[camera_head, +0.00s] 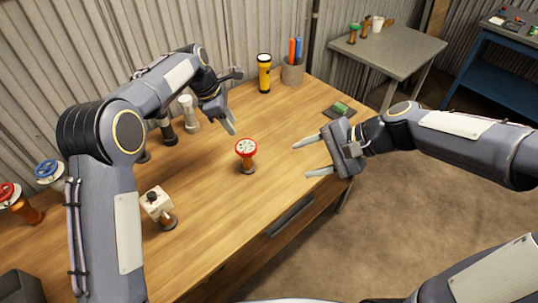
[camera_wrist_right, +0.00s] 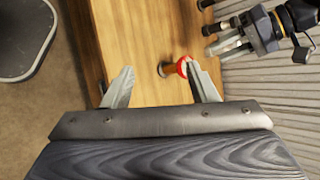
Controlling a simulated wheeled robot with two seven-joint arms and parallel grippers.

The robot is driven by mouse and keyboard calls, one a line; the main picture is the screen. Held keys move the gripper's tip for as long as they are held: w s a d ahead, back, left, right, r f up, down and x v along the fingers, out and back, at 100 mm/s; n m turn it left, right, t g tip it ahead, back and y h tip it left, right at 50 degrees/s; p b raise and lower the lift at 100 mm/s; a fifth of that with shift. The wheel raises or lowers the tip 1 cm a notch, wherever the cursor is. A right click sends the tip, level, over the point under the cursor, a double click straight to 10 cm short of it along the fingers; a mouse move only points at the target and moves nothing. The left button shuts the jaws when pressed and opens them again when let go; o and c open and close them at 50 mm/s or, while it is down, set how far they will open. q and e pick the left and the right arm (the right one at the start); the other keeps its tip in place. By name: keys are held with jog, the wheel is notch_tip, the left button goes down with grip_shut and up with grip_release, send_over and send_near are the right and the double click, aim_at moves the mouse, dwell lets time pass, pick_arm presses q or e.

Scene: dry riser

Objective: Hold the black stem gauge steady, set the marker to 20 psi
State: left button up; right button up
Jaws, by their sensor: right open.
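A dark-stemmed piece (camera_head: 168,132) stands on the bench behind my left forearm, which hides its top. It may be the black stem gauge; I cannot tell. A red-rimmed dial gauge (camera_head: 246,150) stands upright on a brown stem mid-bench. My left gripper (camera_head: 236,102) is open and empty above the bench, behind and left of the red gauge. My right gripper (camera_head: 302,160) is open and empty, right of the red gauge and apart from it. In the right wrist view the red gauge (camera_wrist_right: 182,66) lies beyond the fingers, partly covered by one fingertip.
A white box-shaped piece with a black knob (camera_head: 155,203) stands near the front. A white cylinder (camera_head: 188,113), yellow flashlight (camera_head: 264,74) and pen cup (camera_head: 293,72) stand at the back. A dark pad with a green item (camera_head: 340,109) lies right. Blue and red handwheels (camera_head: 48,171) are left.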

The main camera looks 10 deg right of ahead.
jog(key=w+a+f+m+y, duration=0.2)
jog(key=w+a+f+m, duration=0.2)
jog(key=w+f+m, duration=0.5)
jog(key=m+t+y, duration=0.1)
jog(key=m+t, duration=0.1)
jog(key=m, duration=0.1)
send_near(248, 157)
jog(key=w+f, duration=0.1)
jog(key=w+a+f, duration=0.2)
jog(key=f, duration=0.1)
jog(key=shift+w, duration=0.35)
jog(key=shift+x, duration=3.8)
grip_shut()
